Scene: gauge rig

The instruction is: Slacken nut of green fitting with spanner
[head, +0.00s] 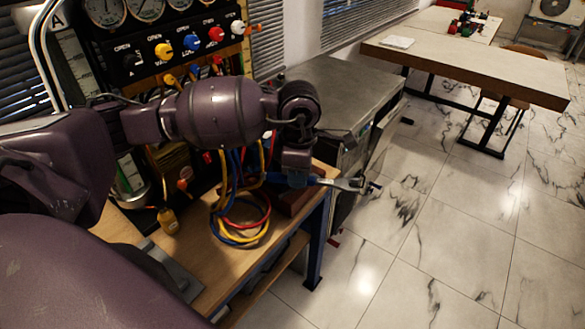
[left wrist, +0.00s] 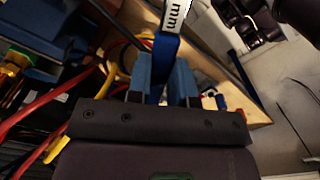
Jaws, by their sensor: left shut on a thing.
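My left gripper (head: 297,179) is shut on a spanner and holds it above the right end of the wooden bench. The spanner (head: 350,184) has a blue handle and a silver open jaw that points right, out past the bench edge in the head view. In the left wrist view the blue handle (left wrist: 164,56), with a white "mm" label, runs up between the two blue fingers of my gripper (left wrist: 161,82). My left arm hides part of the rig. My right gripper cannot be made out.
The gauge panel (head: 170,45) with coloured knobs stands behind my arm. Looped red, blue and yellow hoses (head: 240,222) hang over the bench (head: 218,268). A brass fitting (left wrist: 14,66) shows at left in the wrist view. A grey metal cabinet (head: 335,85) stands behind.

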